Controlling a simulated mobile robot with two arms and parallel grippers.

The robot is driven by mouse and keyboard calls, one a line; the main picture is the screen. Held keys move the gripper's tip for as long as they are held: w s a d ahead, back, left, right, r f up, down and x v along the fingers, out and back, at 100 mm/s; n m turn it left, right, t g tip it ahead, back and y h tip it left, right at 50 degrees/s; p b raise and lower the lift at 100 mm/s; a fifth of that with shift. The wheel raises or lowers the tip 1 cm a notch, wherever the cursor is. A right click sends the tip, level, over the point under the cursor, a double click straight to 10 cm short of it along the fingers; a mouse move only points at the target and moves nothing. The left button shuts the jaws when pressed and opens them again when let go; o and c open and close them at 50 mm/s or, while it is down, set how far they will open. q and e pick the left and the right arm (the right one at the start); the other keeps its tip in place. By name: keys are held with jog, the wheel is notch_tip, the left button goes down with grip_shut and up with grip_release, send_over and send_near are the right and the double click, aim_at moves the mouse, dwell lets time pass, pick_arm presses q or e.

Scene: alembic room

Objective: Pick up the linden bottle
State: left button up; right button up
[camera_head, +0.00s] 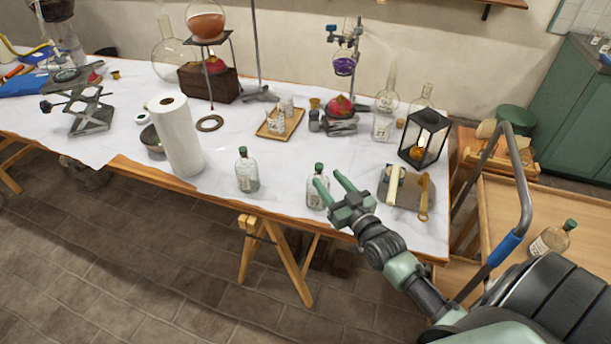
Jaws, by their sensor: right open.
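Three clear glass bottles with green caps and pale labels are in view, and I cannot read which one is linden. One bottle (246,172) stands upright near the table's front edge. A second bottle (315,196) stands to its right, partly hidden behind my right gripper. A third bottle (551,241) is tilted on the wooden cart at the right. My right gripper (329,179) is open, its green fingers at the second bottle in the picture; I cannot tell whether they touch it. My left gripper is not in view.
A paper towel roll (177,138) stands left of the bottles. A grey board (407,202) with a brush lies right of the gripper, and a black lantern (423,139) stands behind it. Glassware and stands fill the table's back. The cart's handle (522,190) rises near my right arm.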

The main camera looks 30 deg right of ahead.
aim_at(321, 172)
jog(key=shift+w+r, duration=0.15)
jog(key=shift+w, duration=0.7)
jog(key=shift+w+r, duration=0.2)
jog(key=shift+w, duration=0.4)
jog(key=shift+w+a+p, duration=0.1)
jog(key=shift+w+p, duration=0.5)
jog(key=shift+w, duration=0.55)
jog(key=shift+w+f, duration=0.15)
jog(key=shift+w, duration=1.15)
grip_shut()
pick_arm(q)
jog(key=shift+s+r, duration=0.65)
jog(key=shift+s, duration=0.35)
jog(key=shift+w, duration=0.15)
